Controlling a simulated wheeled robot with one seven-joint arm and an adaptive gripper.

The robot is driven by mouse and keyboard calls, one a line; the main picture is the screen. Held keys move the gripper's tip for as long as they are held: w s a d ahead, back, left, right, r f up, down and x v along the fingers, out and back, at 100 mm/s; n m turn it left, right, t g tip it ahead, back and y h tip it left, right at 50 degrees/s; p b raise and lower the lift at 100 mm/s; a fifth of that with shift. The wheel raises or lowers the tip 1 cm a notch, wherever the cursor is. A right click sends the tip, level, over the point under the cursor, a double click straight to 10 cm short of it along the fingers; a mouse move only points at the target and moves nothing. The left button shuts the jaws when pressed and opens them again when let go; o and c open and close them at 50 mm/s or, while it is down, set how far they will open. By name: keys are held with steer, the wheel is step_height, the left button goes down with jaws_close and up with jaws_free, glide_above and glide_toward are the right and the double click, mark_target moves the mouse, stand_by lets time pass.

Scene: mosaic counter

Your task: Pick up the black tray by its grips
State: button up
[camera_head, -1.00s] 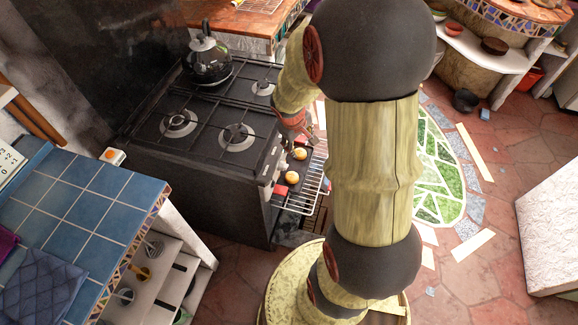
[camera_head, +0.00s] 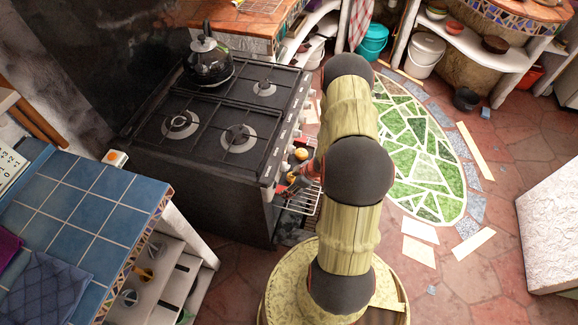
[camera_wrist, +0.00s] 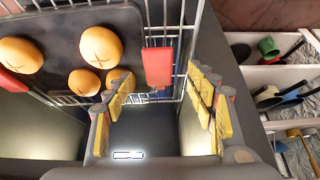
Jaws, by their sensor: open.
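The black tray (camera_wrist: 58,42) lies on a wire rack at the open oven, with several round golden buns on it, seen at the upper left of the wrist view. One red grip (camera_wrist: 157,67) is at its right end; another red grip (camera_wrist: 12,85) shows at the left edge. My gripper (camera_wrist: 160,78) is open, with yellow-padded fingers on either side of the nearer grip in the picture. I cannot tell whether the fingers reach down around it. In the head view my arm hides most of the tray; one bun (camera_head: 301,154) shows.
The wire rack (camera_wrist: 188,45) surrounds the tray closely. The black stove (camera_head: 200,190) with a kettle (camera_head: 208,62) stands behind it. A blue-tiled counter (camera_head: 85,215) is at left. An open shelf with utensils (camera_wrist: 270,95) is right in the wrist view.

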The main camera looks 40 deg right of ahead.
mark_target(280, 189)
steer(key=b+x, duration=0.3)
steer(key=x, duration=0.3)
steer(key=shift+w, duration=0.2)
steer(key=shift+r, duration=0.1)
steer(key=shift+c, duration=0.9)
jaws_close()
